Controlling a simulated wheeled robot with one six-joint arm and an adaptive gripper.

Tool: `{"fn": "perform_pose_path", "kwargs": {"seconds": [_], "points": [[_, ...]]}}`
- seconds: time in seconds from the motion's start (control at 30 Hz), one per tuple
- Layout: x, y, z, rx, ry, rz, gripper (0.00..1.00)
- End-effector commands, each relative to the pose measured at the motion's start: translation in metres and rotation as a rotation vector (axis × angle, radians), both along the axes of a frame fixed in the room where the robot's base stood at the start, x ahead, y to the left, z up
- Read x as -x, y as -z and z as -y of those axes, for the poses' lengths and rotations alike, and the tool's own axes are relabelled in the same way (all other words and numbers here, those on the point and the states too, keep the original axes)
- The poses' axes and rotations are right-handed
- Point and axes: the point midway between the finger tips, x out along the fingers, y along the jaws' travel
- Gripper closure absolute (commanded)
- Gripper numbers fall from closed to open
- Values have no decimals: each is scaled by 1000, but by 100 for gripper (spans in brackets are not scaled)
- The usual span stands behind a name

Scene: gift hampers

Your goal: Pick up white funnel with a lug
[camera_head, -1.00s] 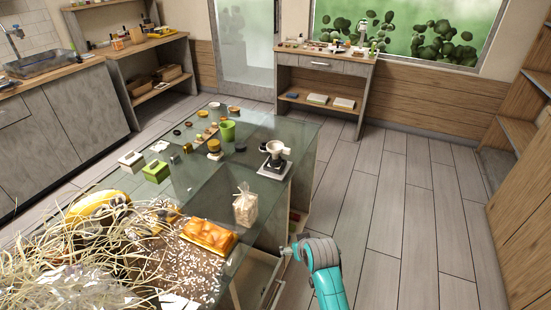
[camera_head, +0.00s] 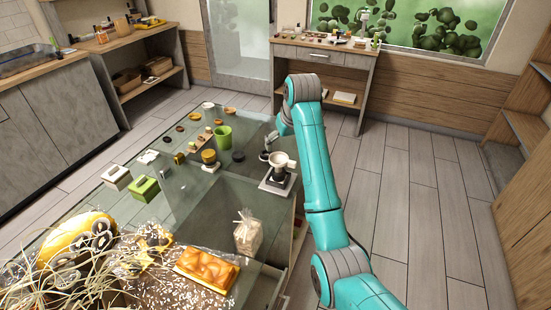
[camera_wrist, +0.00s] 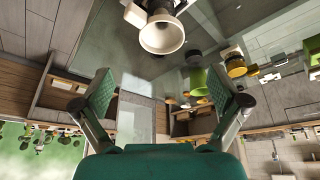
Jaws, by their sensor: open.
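The white funnel (camera_head: 280,161) sits upright on a dark stand with a pale base at the right edge of the glass-topped table (camera_head: 225,200). In the wrist view the white funnel (camera_wrist: 161,36) shows at top centre, beyond and between the two fingers. My gripper (camera_wrist: 167,88) is open with nothing between its green-padded fingers. In the head view my teal arm reaches over the table's right side, and the gripper (camera_head: 268,152) is small and partly hidden by the wrist, just behind and left of the funnel. I cannot make out the lug clearly.
A green cup (camera_head: 223,137), a yellow-lidded jar (camera_head: 208,157) and several small items stand left of the funnel. A clear bag (camera_head: 247,232) stands in front of it. A side table (camera_head: 325,52) is at the back. The floor on the right is clear.

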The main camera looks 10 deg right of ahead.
Motion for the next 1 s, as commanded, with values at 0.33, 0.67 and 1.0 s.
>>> {"fn": "perform_pose_path", "kwargs": {"seconds": [0.33, 0.67, 1.0], "points": [[-16, 40, -3, 0, -1, -6, 3], [-23, 65, -6, 0, -1, -6, 3], [-34, 99, -9, 1, -1, -3, 3]]}}
